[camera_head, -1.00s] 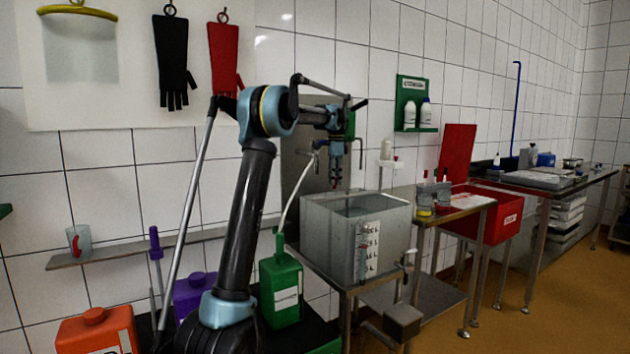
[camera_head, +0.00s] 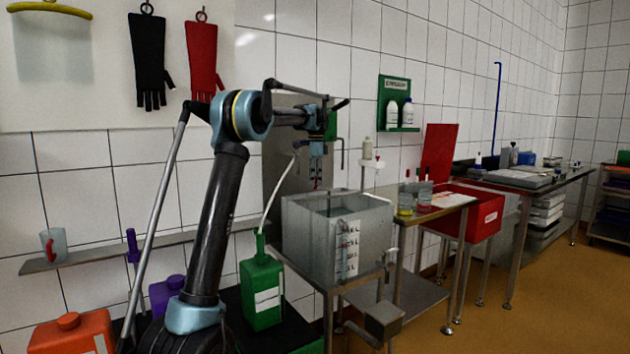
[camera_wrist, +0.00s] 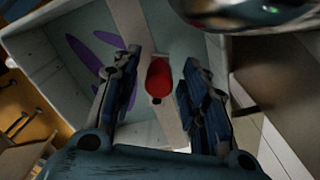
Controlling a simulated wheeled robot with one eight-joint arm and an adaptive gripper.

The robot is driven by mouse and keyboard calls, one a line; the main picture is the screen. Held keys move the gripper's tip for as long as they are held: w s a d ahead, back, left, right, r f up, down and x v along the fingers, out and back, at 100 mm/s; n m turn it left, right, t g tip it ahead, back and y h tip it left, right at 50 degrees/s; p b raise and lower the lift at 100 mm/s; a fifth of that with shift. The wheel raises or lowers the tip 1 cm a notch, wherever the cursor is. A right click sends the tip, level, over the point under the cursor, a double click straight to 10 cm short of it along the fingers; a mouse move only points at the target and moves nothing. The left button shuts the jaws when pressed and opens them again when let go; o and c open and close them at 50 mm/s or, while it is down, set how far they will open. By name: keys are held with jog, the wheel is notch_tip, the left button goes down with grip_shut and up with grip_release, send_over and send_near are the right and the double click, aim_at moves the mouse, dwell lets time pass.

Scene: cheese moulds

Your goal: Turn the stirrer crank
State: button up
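The grey stirrer tank (camera_head: 305,240) stands on a metal table in the head view, with a marked scale on its front. My gripper (camera_head: 317,181) points down above the tank's back edge. In the wrist view, my gripper (camera_wrist: 161,62) is open, with its two fingers on either side of a red knob (camera_wrist: 158,77), which looks like the crank's handle. Narrow gaps seem to show on both sides of the knob. A pale bar (camera_wrist: 130,22) runs beneath it. Purple paddles (camera_wrist: 105,40) lie inside the tank. The crank's arm is not clear.
A green canister (camera_head: 262,290) with a pale hose stands left of the tank. A bench with small bottles (camera_head: 405,200) and a red bin (camera_head: 480,212) are to the right. A shiny rounded object (camera_wrist: 240,10) is close to the right finger. Orange floor is open at right.

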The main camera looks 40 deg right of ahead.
jog(key=shift+r, duration=0.15)
notch_tip(320, 180, up, 12)
jog(key=shift+f, duration=0.2)
dwell(0.5)
jog(key=shift+c, duration=0.6)
